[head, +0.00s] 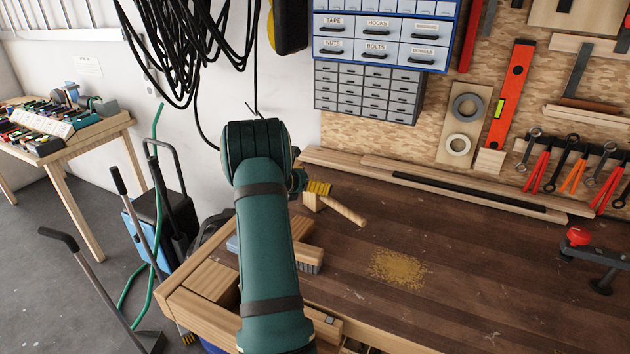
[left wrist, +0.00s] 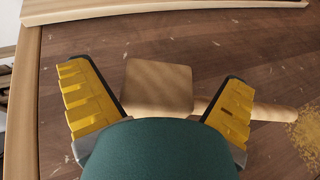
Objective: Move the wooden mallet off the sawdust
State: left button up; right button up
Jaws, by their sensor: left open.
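The wooden mallet shows in the head view as a pale handle (head: 345,210) on the bench, with its block head partly hidden by my left gripper (head: 318,187). In the left wrist view the mallet head (left wrist: 157,86) lies between the spread yellow fingers of the left gripper (left wrist: 160,75), and the handle runs right behind one finger. The gripper is open; no grip on the mallet shows. The sawdust (head: 397,268) is a yellow patch nearer the bench front. In the head view bare wood separates it from the handle. Its edge also shows in the left wrist view (left wrist: 307,135). My right gripper is out of view.
A brush (head: 310,262) lies on the bench beside my left forearm. A red-knobbed clamp (head: 578,238) is at the right. Wooden strips (head: 450,185) line the back edge below the tool wall. The bench right of the sawdust is largely clear.

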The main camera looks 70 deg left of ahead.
pick_arm(q)
jog(key=p+v, duration=0.1)
jog(key=v, duration=1.1)
jog(key=shift+d+r, duration=0.1)
jog(key=shift+r, duration=0.05)
